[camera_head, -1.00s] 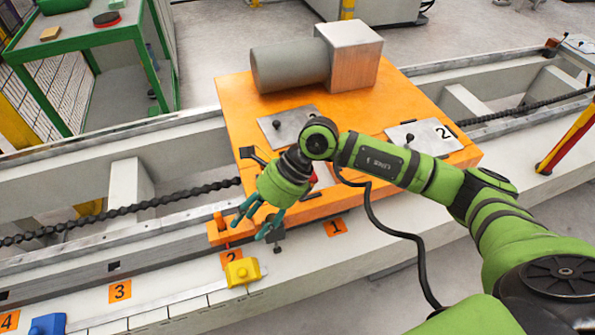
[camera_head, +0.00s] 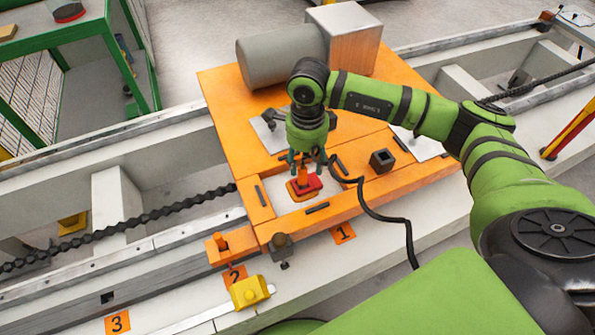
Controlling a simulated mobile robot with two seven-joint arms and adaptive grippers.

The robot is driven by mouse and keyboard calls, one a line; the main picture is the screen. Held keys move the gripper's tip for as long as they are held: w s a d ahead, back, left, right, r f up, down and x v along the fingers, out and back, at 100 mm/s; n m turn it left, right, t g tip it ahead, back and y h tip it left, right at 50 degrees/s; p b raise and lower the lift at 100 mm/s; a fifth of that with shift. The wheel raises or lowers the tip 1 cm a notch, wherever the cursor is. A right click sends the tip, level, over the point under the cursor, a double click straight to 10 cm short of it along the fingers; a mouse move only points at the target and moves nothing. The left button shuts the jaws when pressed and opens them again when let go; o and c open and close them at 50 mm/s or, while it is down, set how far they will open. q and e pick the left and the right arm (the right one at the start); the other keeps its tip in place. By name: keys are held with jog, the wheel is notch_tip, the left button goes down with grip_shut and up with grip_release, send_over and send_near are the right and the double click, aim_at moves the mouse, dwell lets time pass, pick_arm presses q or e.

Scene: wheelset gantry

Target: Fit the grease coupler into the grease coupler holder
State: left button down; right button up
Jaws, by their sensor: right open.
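My right gripper (camera_head: 306,160) points down over the orange platform. A black square socket (camera_head: 382,160) stands to the right on the platform. An orange block with a short peg (camera_head: 230,244) is at the platform's front left corner. I cannot tell for certain which of these is the grease coupler or its holder. My left gripper is not in view.
A dark knob (camera_head: 281,244) and a yellow block (camera_head: 249,292) are at the front.

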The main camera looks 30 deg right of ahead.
aim_at(303, 176)
jog(key=f, duration=0.6)
jog(key=shift+w+a, duration=0.1)
jog(key=shift+a, duration=0.25)
grip_shut()
